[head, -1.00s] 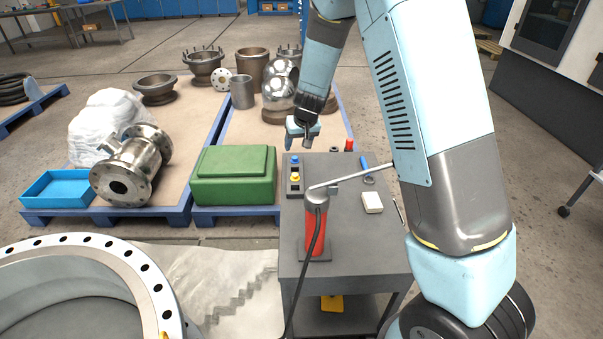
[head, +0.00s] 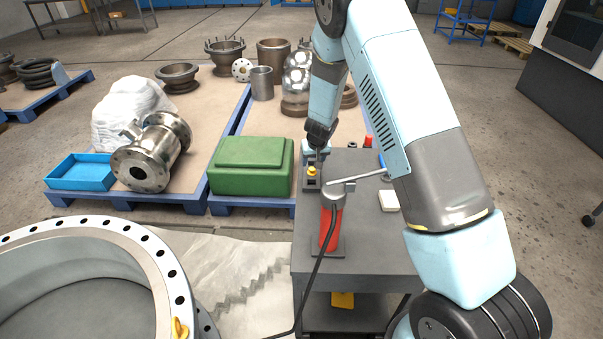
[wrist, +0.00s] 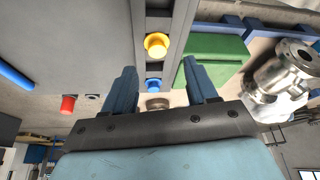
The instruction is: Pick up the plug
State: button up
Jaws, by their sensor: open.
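A yellow plug (head: 312,171) sits in a dark grey holder (head: 312,185) at the left back of the cart top. In the wrist view the yellow plug (wrist: 157,46) shows beyond my fingertips. A blue plug (wrist: 153,84) sits in the same strip and appears between my two fingers there. In the head view my gripper covers the blue plug. My gripper (head: 315,151) is open and points down over the back end of the holder. In the wrist view its fingers (wrist: 161,80) stand apart, with no object visibly held.
A red tool (head: 331,228) with a metal lever and a black cable stands on the cart (head: 372,250). A white block (head: 388,201) lies to its right. A green case (head: 252,166) is left of the cart, near a steel valve (head: 153,153) and blue tray (head: 82,172).

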aim_at(312, 168)
jog(key=shift+d+x, duration=0.1)
jog(key=shift+x, duration=1.3)
jog(key=shift+d+x, duration=0.15)
jog(key=shift+x, duration=1.3)
jog(key=shift+c, duration=0.4)
jog(key=c, duration=0.8)
jog(key=shift+c, duration=0.2)
